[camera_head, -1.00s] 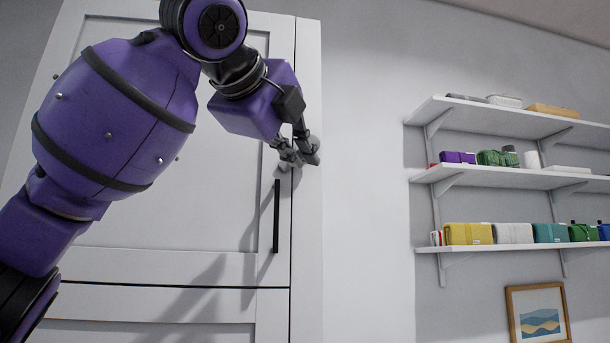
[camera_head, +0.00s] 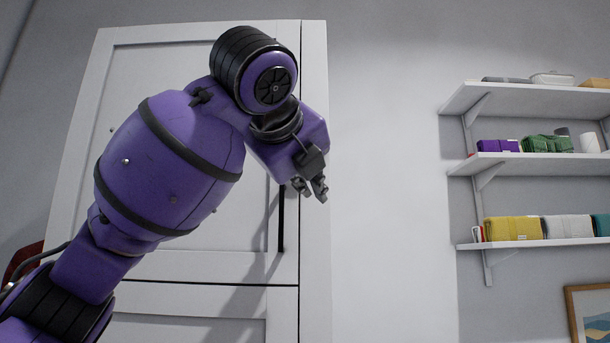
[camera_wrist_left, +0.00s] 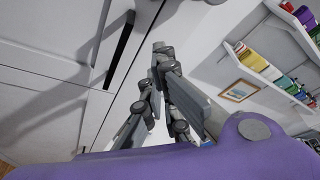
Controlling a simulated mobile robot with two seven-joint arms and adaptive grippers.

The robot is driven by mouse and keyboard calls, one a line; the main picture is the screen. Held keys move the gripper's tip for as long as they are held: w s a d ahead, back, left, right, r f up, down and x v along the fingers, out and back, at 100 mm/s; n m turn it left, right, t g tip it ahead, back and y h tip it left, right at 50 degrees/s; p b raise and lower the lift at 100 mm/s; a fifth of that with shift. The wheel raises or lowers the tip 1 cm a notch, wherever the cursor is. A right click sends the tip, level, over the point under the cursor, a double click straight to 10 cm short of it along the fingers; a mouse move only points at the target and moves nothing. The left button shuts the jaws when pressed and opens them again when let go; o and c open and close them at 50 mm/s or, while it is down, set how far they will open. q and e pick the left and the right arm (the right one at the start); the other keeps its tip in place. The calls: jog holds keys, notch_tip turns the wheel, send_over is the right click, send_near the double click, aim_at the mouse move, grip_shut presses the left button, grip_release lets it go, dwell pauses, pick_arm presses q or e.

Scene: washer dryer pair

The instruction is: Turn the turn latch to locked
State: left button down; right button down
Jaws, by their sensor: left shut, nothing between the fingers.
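A tall white cabinet door (camera_head: 150,75) with a long black vertical bar handle (camera_head: 282,225) fills the left of the head view. My left gripper (camera_head: 311,189) is shut and empty in front of the door's right edge, beside the top of the handle. In the left wrist view, the gripper's grey fingers (camera_wrist_left: 153,75) are near the cabinet edge, and the black handle (camera_wrist_left: 120,48) lies to their left. I cannot make out the turn latch in either view; my gripper and arm cover part of the door. My right gripper is not in view.
White wall shelves (camera_head: 530,164) with folded cloths and boxes stand to the right. A framed picture (camera_head: 590,312) hangs below them. The wall between cabinet and shelves (camera_head: 390,200) is bare.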

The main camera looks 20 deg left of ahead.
pick_arm(q)
jog(key=x, duration=0.6)
jog(key=shift+w+d+f, duration=0.2)
jog(key=shift+d+f, duration=0.05)
jog(key=shift+d, duration=0.05)
jog(key=a+r, duration=0.1)
jog(key=r, duration=0.1)
jog(key=s+a+r, duration=0.1)
jog(key=a, duration=0.1)
jog(key=shift+s+a+r, duration=0.15)
jog(key=shift+a+r, duration=0.2)
jog(key=shift+r, duration=0.05)
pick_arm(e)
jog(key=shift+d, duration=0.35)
